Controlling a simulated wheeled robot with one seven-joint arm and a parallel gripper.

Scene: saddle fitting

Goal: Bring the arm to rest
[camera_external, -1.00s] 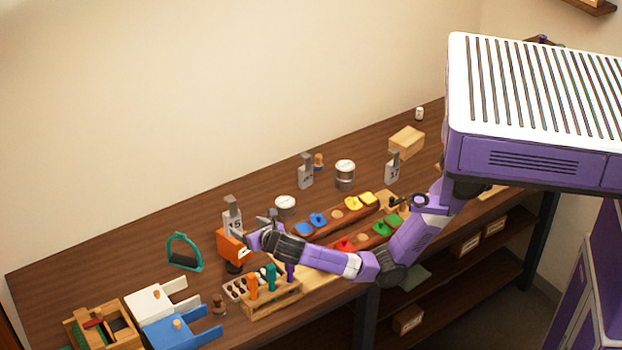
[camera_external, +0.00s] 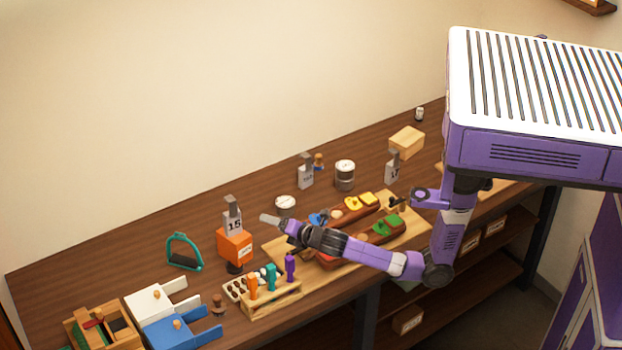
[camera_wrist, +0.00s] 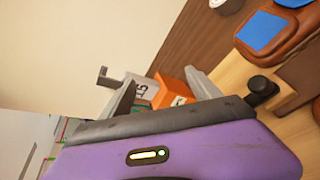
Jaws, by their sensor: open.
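My gripper (camera_external: 281,222) is above the bench, between the orange block and the wooden board (camera_external: 405,250) with the saddle-shaped pieces. In the wrist view its two grey fingers (camera_wrist: 160,98) are apart with nothing held between them. The orange block also shows beyond the fingers in the wrist view (camera_wrist: 172,91). My forearm hides part of the board and its coloured pads.
A wooden rack (camera_external: 272,303) of coloured-handled tools stands at the front. A teal stirrup (camera_external: 184,251), white (camera_external: 150,304) and blue (camera_external: 178,332) boxes lie left. Grey tags 16 (camera_external: 305,172) and 17 (camera_external: 392,170), tins (camera_external: 345,175) and a wooden block (camera_external: 407,141) stand behind.

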